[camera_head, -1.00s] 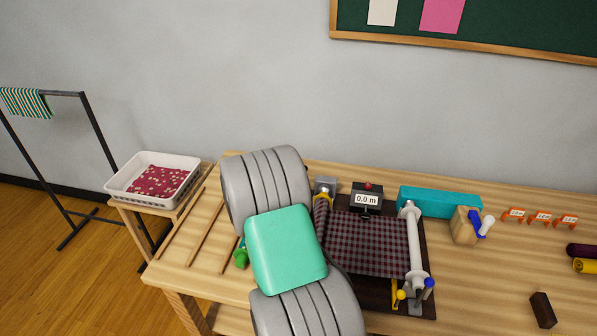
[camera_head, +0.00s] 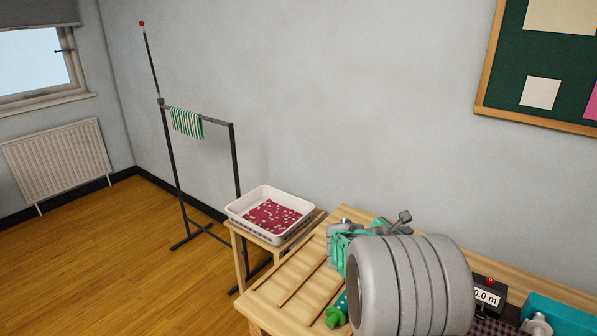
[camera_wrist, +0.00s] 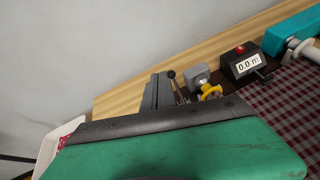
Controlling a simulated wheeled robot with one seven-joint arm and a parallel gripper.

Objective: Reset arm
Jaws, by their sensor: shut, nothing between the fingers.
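My gripper shows in the wrist view (camera_wrist: 157,90) as narrow grey fingers beyond its wide green body. The fingers look shut, with nothing between them. In the head view, my green and grey wrist is above the left part of the wooden workbench (camera_head: 300,278), partly hidden behind a large grey ribbed link of my arm.
A white basket (camera_head: 236,213) with red patterned cloth stands left of the bench. Farther left is a dark rack (camera_head: 236,165) with a striped cloth (camera_head: 186,122). A black meter reading 0.0 m (camera_wrist: 243,66) sits near checked fabric (camera_wrist: 285,105). Floor at left is clear.

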